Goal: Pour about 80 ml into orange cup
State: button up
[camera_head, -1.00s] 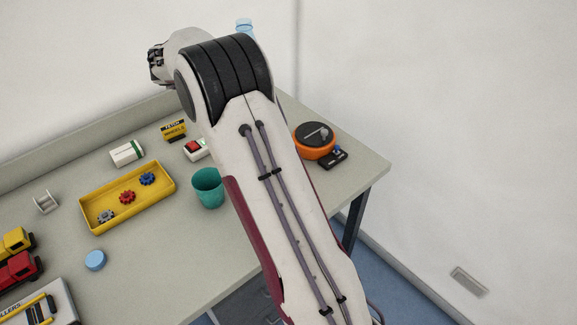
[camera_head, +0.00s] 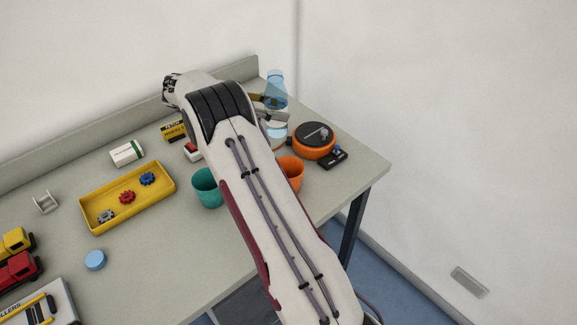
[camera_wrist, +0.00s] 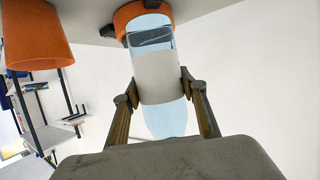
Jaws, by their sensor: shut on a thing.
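A clear blue bottle (camera_head: 275,82) with a pale label is upright at the far right of the table, partly hidden by my gripper. My gripper (camera_head: 267,106) is shut on it; in the wrist view my gripper (camera_wrist: 159,87) has a finger on each side of the label of the bottle (camera_wrist: 155,78). Liquid shows in the bottle in the wrist view. The orange cup (camera_head: 292,173) stands upright on the table, nearer than the bottle and partly hidden by my arm. It also shows in the wrist view (camera_wrist: 38,40), beside the bottle. Its inside is not clear.
A teal cup (camera_head: 207,188) stands left of my arm. An orange round device (camera_head: 315,147) with a dark top stands right of the bottle, next to a small black box (camera_head: 333,157). A yellow tray (camera_head: 128,203) with gears lies to the left. The table's right edge is close.

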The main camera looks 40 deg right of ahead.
aim_at(278, 128)
jog(key=s+a+f+m+g, duration=0.1)
jog(key=s+f+m+g+y, duration=0.1)
jog(key=s+f, duration=0.1)
jog(key=s+a+f+m+g+y, duration=0.1)
jog(key=f, duration=0.1)
jog(key=shift+s+a, duration=0.25)
jog(key=shift+a, duration=0.1)
jog(key=shift+r, duration=0.2)
jog(key=shift+w+r+m+t+h, duration=0.1)
jog(key=shift+r+m+t+h, duration=0.2)
jog(key=shift+r+m+t, duration=0.95)
jog(key=shift+a+r+m+t+h, duration=0.1)
jog(key=shift+m+t+h, duration=0.35)
jog(key=shift+m, duration=0.7)
jog(key=m+t, duration=0.1)
jog(key=w+f+m+t+h, duration=0.1)
jog(key=d+f+m+t+h, duration=0.1)
jog(key=m, duration=0.1)
jog(key=shift+w+f, duration=0.2)
jog(key=shift+w, duration=0.15)
jog(key=shift+s+a+r+m+t+h, duration=0.15)
jog(key=shift+s+m+t+h, duration=0.2)
jog(key=shift+m, duration=0.35)
